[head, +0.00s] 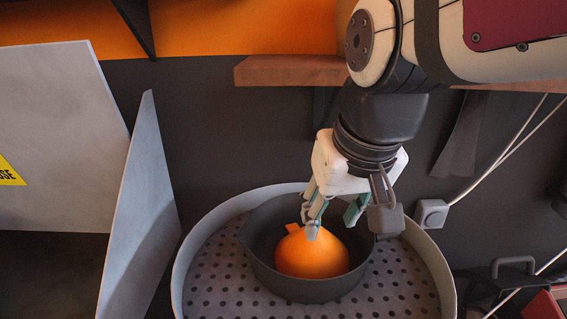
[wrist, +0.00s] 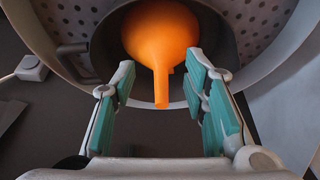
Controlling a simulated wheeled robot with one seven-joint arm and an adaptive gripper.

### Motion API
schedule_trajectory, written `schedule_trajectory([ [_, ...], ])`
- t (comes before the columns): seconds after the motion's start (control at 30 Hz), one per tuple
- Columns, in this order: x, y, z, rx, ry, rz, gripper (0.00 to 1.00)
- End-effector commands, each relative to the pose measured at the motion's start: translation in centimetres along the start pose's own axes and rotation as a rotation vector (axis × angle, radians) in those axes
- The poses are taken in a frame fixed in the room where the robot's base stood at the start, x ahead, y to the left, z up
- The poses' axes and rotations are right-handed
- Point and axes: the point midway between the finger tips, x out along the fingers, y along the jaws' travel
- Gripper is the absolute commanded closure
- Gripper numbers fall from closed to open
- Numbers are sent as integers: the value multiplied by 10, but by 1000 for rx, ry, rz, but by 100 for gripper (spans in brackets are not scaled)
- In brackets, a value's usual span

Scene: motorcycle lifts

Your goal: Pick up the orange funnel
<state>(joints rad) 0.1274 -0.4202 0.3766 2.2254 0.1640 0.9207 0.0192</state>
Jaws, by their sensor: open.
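The orange funnel (head: 311,256) sits mouth down in a dark grey bowl-like pan (head: 262,262), its spout up. My gripper (head: 333,218) is above the funnel's upper part, and its fingers cover part of the spout in the head view. In the wrist view the funnel (wrist: 160,38) is at the top centre, and its spout reaches down between the teal-padded fingertips of my gripper (wrist: 165,82). The fingers are spread apart with a gap on both sides of the spout, so my gripper is open and holds nothing.
The pan stands in a round grey tray with a perforated floor (head: 215,272) and a raised rim. Grey upright panels (head: 140,215) stand to the left. A brown shelf (head: 290,70) runs along the dark wall behind. A grey wall box with a cable (head: 432,213) is at the right.

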Motion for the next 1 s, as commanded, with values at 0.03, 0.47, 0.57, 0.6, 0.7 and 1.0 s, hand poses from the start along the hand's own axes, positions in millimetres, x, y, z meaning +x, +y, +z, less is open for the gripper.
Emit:
schedule_trajectory([
  [0.03,2,0,-4,1,-2,0,60],
  [0.47,20,-1,-45,1,-2,-1,60],
  [0.57,35,-1,-45,2,-3,0,60],
  [0.6,40,-1,-45,2,-2,0,60],
  [0.7,47,-1,-45,2,0,0,60],
  [1.0,49,-1,-45,1,2,0,64],
])
